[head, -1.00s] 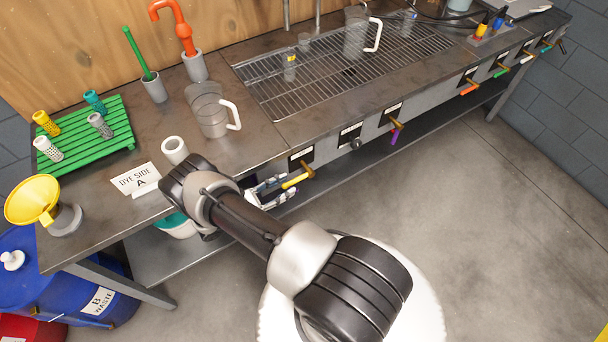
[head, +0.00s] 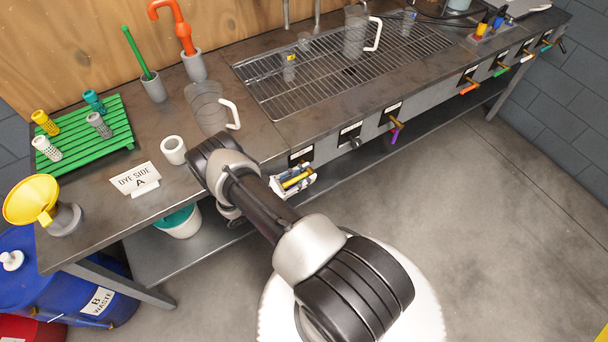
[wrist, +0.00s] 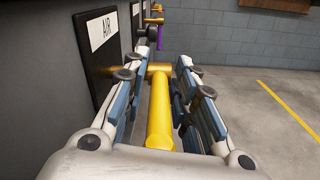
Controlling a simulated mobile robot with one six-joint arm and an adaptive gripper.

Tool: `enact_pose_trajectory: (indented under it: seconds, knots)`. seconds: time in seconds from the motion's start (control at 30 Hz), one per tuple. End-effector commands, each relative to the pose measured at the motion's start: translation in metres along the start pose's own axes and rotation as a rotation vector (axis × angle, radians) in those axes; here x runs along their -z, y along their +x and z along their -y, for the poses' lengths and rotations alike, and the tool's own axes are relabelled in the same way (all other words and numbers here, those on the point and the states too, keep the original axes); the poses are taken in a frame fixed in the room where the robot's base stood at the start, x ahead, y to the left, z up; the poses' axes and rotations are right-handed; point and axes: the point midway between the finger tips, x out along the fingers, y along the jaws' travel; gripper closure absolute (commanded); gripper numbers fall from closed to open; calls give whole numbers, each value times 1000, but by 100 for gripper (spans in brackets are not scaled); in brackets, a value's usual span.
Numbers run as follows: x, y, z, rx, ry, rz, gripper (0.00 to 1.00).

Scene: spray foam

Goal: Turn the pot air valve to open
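The air valve's yellow handle (wrist: 160,112) sticks out from a dark plate labelled AIR (wrist: 102,30) on the bench front. My gripper (wrist: 164,66) is open, with one finger on each side of the handle and gaps visible between fingers and handle. The handle points back toward the wrist camera, and its pivot end shows between the fingertips. In the head view my gripper (head: 293,181) is at the bench front around the yellow handle (head: 297,180), partly covering it. The label plate (head: 301,156) shows just above.
More valves line the bench front to the right, including a dark knob (head: 355,142) and a purple handle (head: 394,138). A lower shelf (head: 225,240) runs underneath.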

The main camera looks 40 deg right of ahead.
Motion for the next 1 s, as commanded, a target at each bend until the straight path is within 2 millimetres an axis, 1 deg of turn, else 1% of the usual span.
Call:
enact_pose_trajectory:
  seconds: [0.03,0.33,0.87,1.0]
  knots:
    - [0,0,0,0,0,0,80]
    - [0,0,0,0,0,0,100]
    - [0,0,0,0,0,2,100]
    - [2,6,0,0,0,16,100]
